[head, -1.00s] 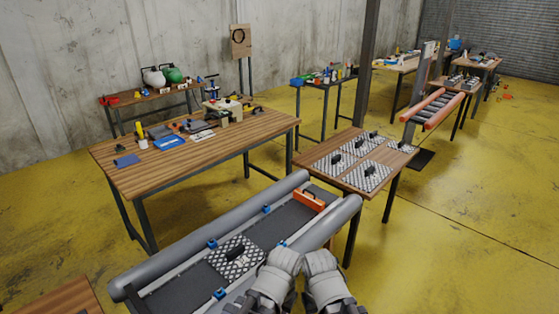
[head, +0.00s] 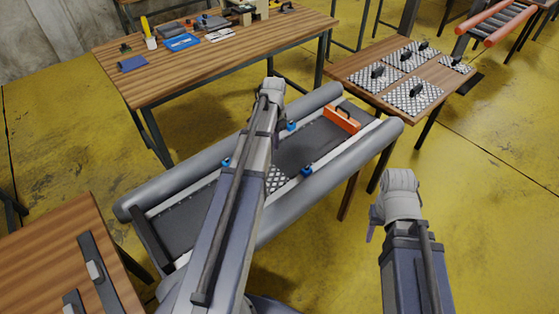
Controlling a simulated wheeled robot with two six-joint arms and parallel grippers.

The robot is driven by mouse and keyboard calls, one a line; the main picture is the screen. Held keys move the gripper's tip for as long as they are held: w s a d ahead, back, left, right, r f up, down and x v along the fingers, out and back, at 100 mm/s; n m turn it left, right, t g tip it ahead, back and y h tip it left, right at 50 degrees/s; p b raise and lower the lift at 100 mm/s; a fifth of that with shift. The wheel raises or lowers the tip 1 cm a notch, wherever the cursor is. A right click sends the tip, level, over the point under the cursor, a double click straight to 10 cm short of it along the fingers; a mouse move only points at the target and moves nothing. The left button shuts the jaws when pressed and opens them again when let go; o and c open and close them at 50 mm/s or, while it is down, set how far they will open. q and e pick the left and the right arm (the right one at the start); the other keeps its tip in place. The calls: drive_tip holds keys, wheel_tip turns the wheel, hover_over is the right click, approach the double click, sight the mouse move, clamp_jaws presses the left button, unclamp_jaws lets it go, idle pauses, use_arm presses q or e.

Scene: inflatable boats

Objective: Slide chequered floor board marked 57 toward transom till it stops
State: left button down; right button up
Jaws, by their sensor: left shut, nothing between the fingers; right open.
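The chequered floor board (head: 277,180) lies in the grey inflatable boat (head: 165,192). My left arm covers most of it, including its handle, and I cannot read a number on it. A dark upright panel (head: 150,240) closes the near left end of the boat; I cannot tell whether it is the transom. My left gripper (head: 271,84) is shut and empty, over the boat's far tube, and its fingertips are hard to make out. My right gripper (head: 374,228) is open and empty, to the right of the boat's near tube, apart from the board.
An orange piece with a handle (head: 341,119) sits at the boat's right end. Blue clamps (head: 306,171) sit along the inner rails. Several other chequered boards lie on a wooden table (head: 350,69) at the upper right. A wooden table (head: 55,257) stands at the lower left.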

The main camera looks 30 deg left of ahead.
sight(275, 167)
use_arm(q)
drive_tip(key=shift+w, duration=0.1)
wheel_tip(275, 167, down, 11)
drive_tip(key=b, duration=1.1)
drive_tip(key=s, duration=0.1)
drive_tip(key=s+a+r+p, duration=0.1)
drive_tip(key=s, duration=0.1)
drive_tip(key=shift+a, duration=0.1)
drive_tip(key=shift+s+a, duration=0.2)
drive_tip(key=shift+s, duration=0.2)
